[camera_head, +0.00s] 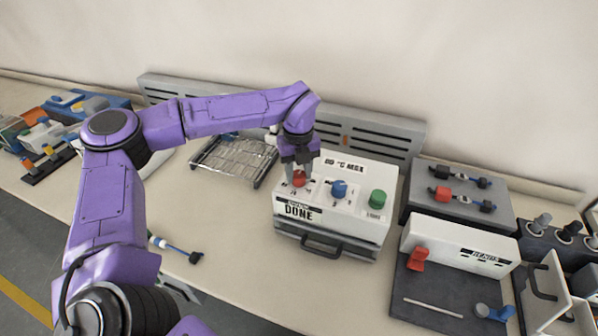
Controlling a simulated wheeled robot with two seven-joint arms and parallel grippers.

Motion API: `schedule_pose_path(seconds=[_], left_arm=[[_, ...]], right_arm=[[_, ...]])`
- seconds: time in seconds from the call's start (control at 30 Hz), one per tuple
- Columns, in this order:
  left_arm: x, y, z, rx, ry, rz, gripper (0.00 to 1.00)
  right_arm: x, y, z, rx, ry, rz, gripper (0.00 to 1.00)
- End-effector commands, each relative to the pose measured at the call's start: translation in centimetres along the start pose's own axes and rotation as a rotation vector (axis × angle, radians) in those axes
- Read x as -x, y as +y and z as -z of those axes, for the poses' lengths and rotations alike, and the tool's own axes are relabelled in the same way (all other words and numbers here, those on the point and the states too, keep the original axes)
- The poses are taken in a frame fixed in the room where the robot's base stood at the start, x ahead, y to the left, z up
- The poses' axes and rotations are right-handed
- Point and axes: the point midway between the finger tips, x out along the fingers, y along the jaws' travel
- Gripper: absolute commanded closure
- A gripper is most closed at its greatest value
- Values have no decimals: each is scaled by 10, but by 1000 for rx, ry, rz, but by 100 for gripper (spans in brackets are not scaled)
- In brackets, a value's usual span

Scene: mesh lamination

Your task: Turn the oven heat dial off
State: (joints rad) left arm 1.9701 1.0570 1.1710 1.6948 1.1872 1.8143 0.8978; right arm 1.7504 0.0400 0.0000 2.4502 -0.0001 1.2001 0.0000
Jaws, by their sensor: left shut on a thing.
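The white oven box (345,228) stands in the middle of the bench. Its top carries a red dial (299,180), a blue dial (339,189) and a green dial (377,199) in a row. The box bears a "DONE" label and a "80 °C MAX" marking that is hard to read exactly. My left gripper (299,174) points down from above and is shut on the red dial at the left of the row. The fingers partly hide this dial, and its pointer setting cannot be read. My right gripper is not in view.
A dark handle (322,246) sticks out of the oven's front. A wire rack (236,159) lies left of the oven. A white unit with a red lever (418,258) stands to the right. A blue-and-black tool (178,250) lies at the left front. The bench before the oven is clear.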

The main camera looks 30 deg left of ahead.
Motion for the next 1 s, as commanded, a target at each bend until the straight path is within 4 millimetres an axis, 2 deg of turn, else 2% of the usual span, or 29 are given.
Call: schedule_pose_path(seconds=[0.07, 0.3, 0.33, 0.4, 0.73, 0.87, 1.0], left_arm=[[-3, -1, 0, 40, -3, 3, 91], [0, 0, 0, 50, 0, 1, 91], [0, 0, 0, 50, 0, 1, 51], [0, 0, 0, 50, 0, 1, 35], [5, 0, 0, 50, -2, 2, 35], [28, -1, -1, 52, -3, 5, 35], [63, -1, -1, 52, -4, 5, 35]], right_arm=[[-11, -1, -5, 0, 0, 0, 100], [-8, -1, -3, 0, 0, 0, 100], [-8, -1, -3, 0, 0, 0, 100], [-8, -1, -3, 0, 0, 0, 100], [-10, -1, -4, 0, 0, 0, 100], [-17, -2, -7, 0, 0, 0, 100], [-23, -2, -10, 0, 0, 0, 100]])
